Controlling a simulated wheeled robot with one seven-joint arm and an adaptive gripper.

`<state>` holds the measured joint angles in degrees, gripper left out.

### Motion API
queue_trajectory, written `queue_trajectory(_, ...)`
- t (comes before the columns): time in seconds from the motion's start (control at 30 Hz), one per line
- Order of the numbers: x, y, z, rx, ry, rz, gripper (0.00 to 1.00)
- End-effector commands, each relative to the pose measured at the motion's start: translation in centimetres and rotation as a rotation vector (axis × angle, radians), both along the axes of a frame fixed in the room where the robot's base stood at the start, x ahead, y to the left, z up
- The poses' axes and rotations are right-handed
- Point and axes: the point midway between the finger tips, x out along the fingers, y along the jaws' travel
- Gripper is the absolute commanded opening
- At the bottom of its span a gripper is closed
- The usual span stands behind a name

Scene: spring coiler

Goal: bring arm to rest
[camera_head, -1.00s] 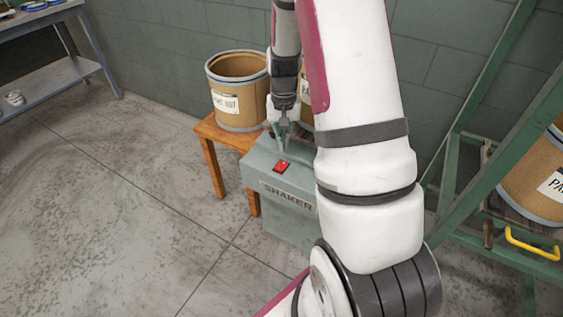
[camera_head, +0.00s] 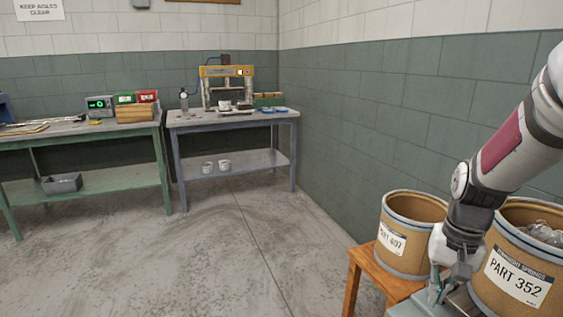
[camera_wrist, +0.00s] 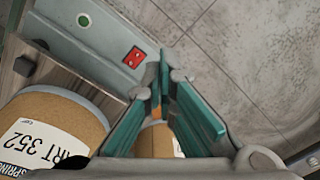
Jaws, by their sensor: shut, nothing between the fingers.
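My arm reaches in from the right edge of the head view, bent downward. My gripper (camera_head: 440,287) points down over the grey-green shaker box (camera_head: 408,309), close to the drums. In the wrist view, the teal fingers of my gripper (camera_wrist: 162,78) come together at the tips with nothing held. The shaker's top shows there with a red rocker switch (camera_wrist: 133,57) and a green button (camera_wrist: 84,20). I cannot tell whether the fingertips touch the shaker.
A drum labelled PART 407 (camera_head: 407,262) stands on a wooden stand (camera_head: 362,262); a PART 352 drum (camera_head: 513,283) holds coiled metal pieces beside my wrist. A grey table with a yellow press (camera_head: 226,72) and a green bench (camera_head: 95,184) stand farther left. The middle floor is clear.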

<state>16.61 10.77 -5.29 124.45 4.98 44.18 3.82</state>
Motion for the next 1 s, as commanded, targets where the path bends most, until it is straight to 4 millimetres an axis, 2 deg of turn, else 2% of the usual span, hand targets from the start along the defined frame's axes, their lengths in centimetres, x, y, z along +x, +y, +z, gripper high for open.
queue_trajectory(0.03, -1.1, 1.4, 1.8, 0.0, -0.011, 0.034, 0.0)
queue_trajectory(0.2, -5.4, 5.4, 6.3, 0.002, -0.022, 0.141, 0.0)
queue_trajectory(0.4, -11.5, 9.1, 9.8, -0.008, -0.03, 0.263, 0.0)
queue_trajectory(0.6, -17.7, 11.4, 11.4, -0.026, -0.033, 0.372, 0.0)
queue_trajectory(0.7, -20.0, 12.0, 11.6, -0.036, -0.033, 0.41, 0.0)
queue_trajectory(1.0, -25.3, 12.8, 11.3, -0.064, -0.035, 0.495, 0.0)
